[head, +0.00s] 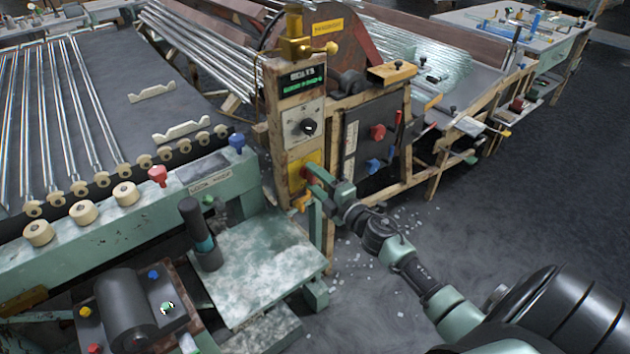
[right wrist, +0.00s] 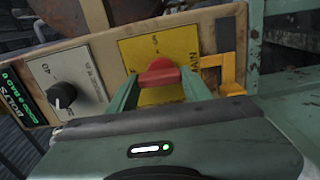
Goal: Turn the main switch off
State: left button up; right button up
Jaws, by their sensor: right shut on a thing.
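The main switch is a red handle on a yellow plate with dark lettering, low on the wooden control post. In the right wrist view the red handle (right wrist: 158,73) lies between the two green fingers of my right gripper (right wrist: 158,86), in front of the yellow plate (right wrist: 150,47). My right gripper is shut on the handle. In the head view my right gripper (head: 312,178) reaches the yellow plate (head: 296,168) from the right, and the handle is mostly hidden by the fingers. I cannot read the switch's setting. My left gripper is not in view.
Above the switch are a black dial (head: 308,127), a green-lit display (head: 302,85) and a brass fitting (head: 300,45). An orange hook-like bracket (right wrist: 232,75) sits close beside the plate. A dark panel (head: 370,150) with red and blue knobs stands to the right. Glass tubes lie at left.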

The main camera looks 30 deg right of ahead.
jog(key=shift+f+n, duration=0.1)
jog(key=shift+n, duration=0.3)
jog(key=o, duration=1.4)
jog(key=shift+c, duration=0.2)
jog(key=shift+s, duration=0.15)
jog(key=s, duration=0.7)
jog(key=shift+s+d+b, duration=0.3)
jog(key=shift+b, duration=0.1)
